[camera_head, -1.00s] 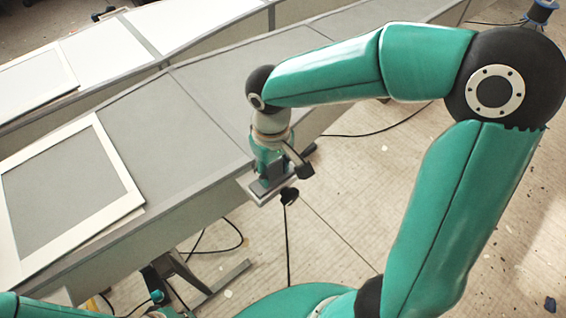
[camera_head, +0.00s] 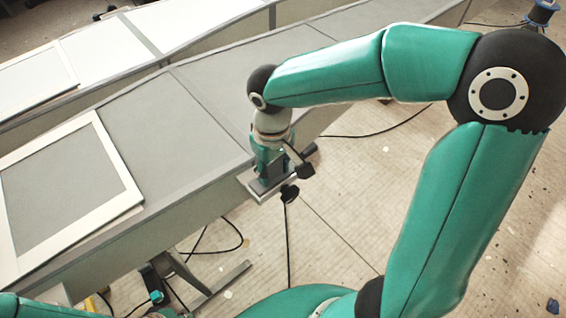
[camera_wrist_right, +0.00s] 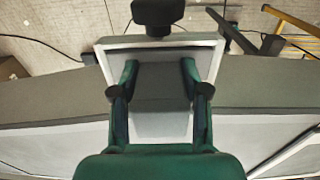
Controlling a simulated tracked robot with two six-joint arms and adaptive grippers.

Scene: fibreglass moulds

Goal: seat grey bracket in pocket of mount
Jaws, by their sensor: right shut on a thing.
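The grey bracket (camera_wrist_right: 160,82) is between the two teal fingers of my right gripper (camera_wrist_right: 160,78), which is shut on it. In the head view the right gripper (camera_head: 269,168) points down at the table's near edge, largely hiding the bracket. The mount (camera_wrist_right: 205,44) is a light grey tray-like piece with a raised rim, under and around the bracket in the wrist view. In the head view the mount (camera_head: 254,190) shows as a small pale plate at the edge. Whether the bracket rests fully in the pocket cannot be told. My left gripper is out of view.
A black knob (camera_wrist_right: 155,12) stands at the mount's outer side. A white-framed panel (camera_head: 125,180) lies on the grey table (camera_head: 165,125) at left. The tabletop between panel and mount is clear. Black cables (camera_head: 288,245) run over the floor.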

